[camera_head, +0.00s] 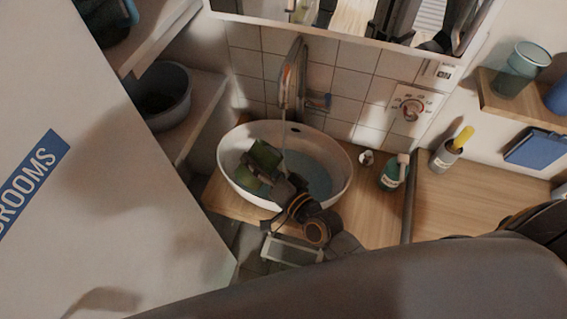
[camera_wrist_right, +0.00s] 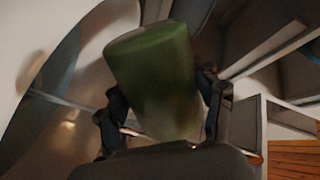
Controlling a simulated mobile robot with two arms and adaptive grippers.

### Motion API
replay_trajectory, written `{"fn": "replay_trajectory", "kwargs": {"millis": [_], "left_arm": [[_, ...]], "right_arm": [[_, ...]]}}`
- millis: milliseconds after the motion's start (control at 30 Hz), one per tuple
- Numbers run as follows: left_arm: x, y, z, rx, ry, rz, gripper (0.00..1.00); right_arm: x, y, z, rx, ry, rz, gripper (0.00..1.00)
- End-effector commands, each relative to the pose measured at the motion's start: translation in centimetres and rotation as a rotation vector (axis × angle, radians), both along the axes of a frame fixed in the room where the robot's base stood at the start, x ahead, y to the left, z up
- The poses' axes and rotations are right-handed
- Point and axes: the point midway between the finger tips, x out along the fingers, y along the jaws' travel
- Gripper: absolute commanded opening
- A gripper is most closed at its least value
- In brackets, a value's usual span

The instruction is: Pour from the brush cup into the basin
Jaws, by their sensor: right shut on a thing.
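The white oval basin (camera_head: 342,191) is set on the wooden counter, with what looks like bluish water inside. My right gripper (camera_head: 262,176) is over the left part of the basin, shut on a green cup (camera_head: 267,154), which I take to be the brush cup. In the right wrist view the cup (camera_wrist_right: 152,75) stands between the two fingers (camera_wrist_right: 160,108), leaning somewhat. Its opening and contents are not clear to see, and no stream shows leaving it. My left gripper is not in view.
A faucet (camera_head: 291,78) rises behind the basin. A teal bottle (camera_head: 392,176) and a grey container with a yellow top (camera_head: 446,153) stand on the counter to the right. A white door (camera_head: 110,190) takes up the left; a mirror (camera_head: 360,22) hangs above.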

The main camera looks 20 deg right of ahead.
Motion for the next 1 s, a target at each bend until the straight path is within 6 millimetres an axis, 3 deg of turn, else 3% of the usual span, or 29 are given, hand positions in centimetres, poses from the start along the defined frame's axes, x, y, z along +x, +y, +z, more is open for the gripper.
{"fn": "replay_trajectory", "kwargs": {"millis": [1000], "left_arm": [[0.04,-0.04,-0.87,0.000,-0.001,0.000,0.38]], "right_arm": [[0.05,-0.07,-0.36,0.090,0.044,-0.001,0.26]]}}
